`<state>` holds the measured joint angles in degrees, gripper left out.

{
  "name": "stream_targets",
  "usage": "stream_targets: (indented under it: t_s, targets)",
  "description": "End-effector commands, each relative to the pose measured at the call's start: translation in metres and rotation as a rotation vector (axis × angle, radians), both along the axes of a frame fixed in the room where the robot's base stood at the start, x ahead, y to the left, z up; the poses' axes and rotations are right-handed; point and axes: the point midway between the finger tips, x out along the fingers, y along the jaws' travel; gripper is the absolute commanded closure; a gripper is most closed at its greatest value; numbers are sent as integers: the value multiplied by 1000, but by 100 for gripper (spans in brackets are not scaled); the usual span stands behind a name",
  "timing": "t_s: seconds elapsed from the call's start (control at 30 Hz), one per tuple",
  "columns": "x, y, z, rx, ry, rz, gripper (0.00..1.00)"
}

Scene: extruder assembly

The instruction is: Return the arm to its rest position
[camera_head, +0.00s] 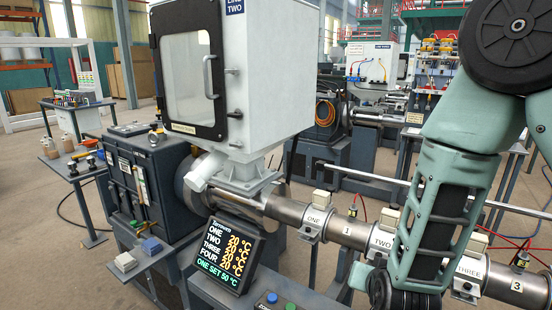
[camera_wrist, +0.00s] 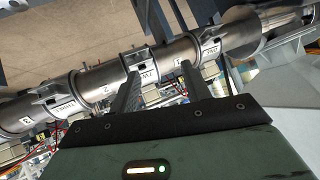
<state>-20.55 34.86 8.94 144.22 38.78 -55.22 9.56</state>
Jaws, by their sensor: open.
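My arm hangs down at the right of the head view, in front of the extruder barrel (camera_head: 345,232); my gripper is cut off by the bottom edge there. In the wrist view my gripper (camera_wrist: 160,80) shows two grey fingers spread apart with nothing between them. Past the fingertips lies the steel barrel (camera_wrist: 100,78) with its labelled bands. I cannot tell how far the fingertips are from the barrel.
A white hopper (camera_head: 262,75) with a windowed door stands over the barrel. A temperature display (camera_head: 228,250) sits before it, above a panel with buttons (camera_head: 272,298). A side table (camera_head: 78,165) stands at left, with open floor around it.

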Motion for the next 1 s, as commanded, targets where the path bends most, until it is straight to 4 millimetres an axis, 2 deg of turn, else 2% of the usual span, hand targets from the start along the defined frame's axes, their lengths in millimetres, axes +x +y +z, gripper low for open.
stream_targets:
  t_s: [0.03, 0.1, 0.2, 0.3, 0.37, 0.5, 0.6, 0.7, 0.83, 1.0]
  targets:
    - [-7, 21, 12, 36, 52, 70, 53]
    - [-24, 48, 22, 69, 145, 182, 53]
    - [-56, 79, 39, 86, 273, 346, 53]
    - [-94, 100, 58, 64, 396, 514, 53]
    - [-119, 107, 70, 33, 469, 611, 53]
    - [-177, 105, 97, -84, 628, 812, 53]
    - [-209, 92, 112, -182, 725, 910, 53]
    - [-232, 78, 123, -264, 798, 969, 53]
    - [-247, 66, 130, -326, 851, 1004, 53]
    - [-249, 64, 132, -337, 860, 1008, 53]
